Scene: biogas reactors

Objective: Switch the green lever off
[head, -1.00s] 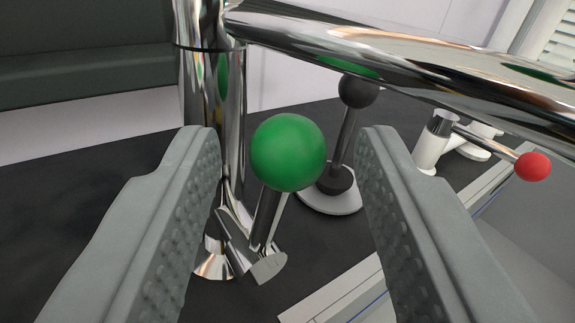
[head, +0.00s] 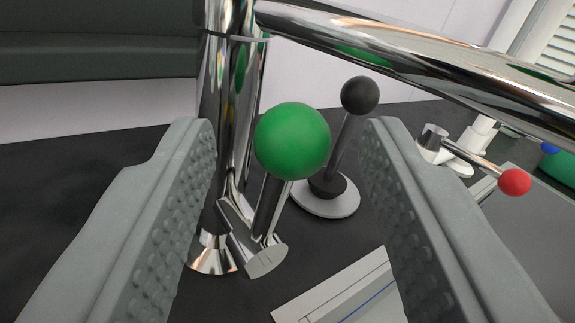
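The green lever (head: 291,141) has a round green ball on a dark stem, which runs down to a chrome fitting at the foot of an upright chrome pipe. The stem stands nearly upright, leaning a little to the right. My gripper (head: 288,140) is open, with one ridged grey finger on each side of the green ball. The fingers do not appear to touch the ball. How far the ball lies ahead of the fingertips is hard to tell.
A black-knobbed lever (head: 360,95) on a round grey base stands close behind, to the right. Chrome pipes rise behind the ball (head: 227,110) and cross above it (head: 400,55). A red-knobbed valve (head: 514,182) is at the right. A blue knob (head: 550,148) shows at the right edge.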

